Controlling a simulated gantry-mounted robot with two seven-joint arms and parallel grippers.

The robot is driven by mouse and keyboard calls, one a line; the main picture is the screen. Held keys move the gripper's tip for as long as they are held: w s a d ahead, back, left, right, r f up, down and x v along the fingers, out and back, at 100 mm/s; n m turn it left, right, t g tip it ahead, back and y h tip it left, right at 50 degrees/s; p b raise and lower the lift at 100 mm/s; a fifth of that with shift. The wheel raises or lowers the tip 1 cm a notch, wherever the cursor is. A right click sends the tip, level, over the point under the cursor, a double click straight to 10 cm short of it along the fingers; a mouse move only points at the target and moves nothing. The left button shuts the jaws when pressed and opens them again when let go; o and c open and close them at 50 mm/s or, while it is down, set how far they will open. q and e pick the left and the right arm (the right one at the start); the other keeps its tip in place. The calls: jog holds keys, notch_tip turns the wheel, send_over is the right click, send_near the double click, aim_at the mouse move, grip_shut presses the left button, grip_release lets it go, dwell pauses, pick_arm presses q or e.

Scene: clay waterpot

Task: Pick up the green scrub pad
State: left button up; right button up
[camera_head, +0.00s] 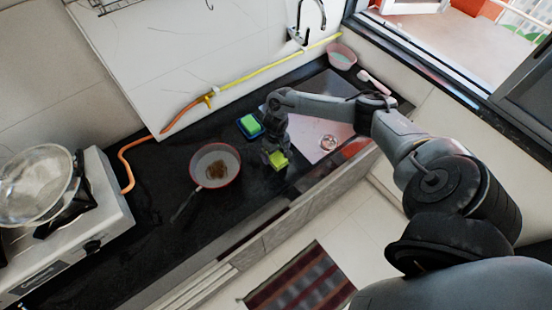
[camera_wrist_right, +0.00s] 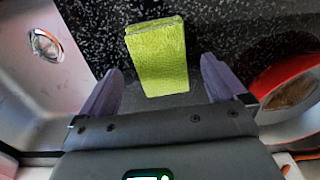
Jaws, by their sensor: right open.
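The green scrub pad (camera_head: 279,160) is a yellow-green block on the dark counter, right at my right gripper (camera_head: 272,155). In the right wrist view the pad (camera_wrist_right: 157,52) lies in front of the palm, between the two spread fingers of my right gripper (camera_wrist_right: 160,72). Gaps show on both sides of the pad, so the gripper is open and not closed on it. The fingers hide little of it. My left gripper is not in view.
A pan (camera_head: 231,163) with brown contents stands left of the gripper. A blue tray with a green sponge (camera_head: 250,122) is behind it. The steel sink (camera_head: 305,138) is to the right. A stove (camera_head: 112,213) stands at far left, and a pink bowl (camera_head: 341,54) at the back.

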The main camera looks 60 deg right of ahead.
aim_at(276, 156)
jog(key=shift+f, duration=1.5)
jog(key=c, duration=1)
jog(key=shift+c, duration=0.2)
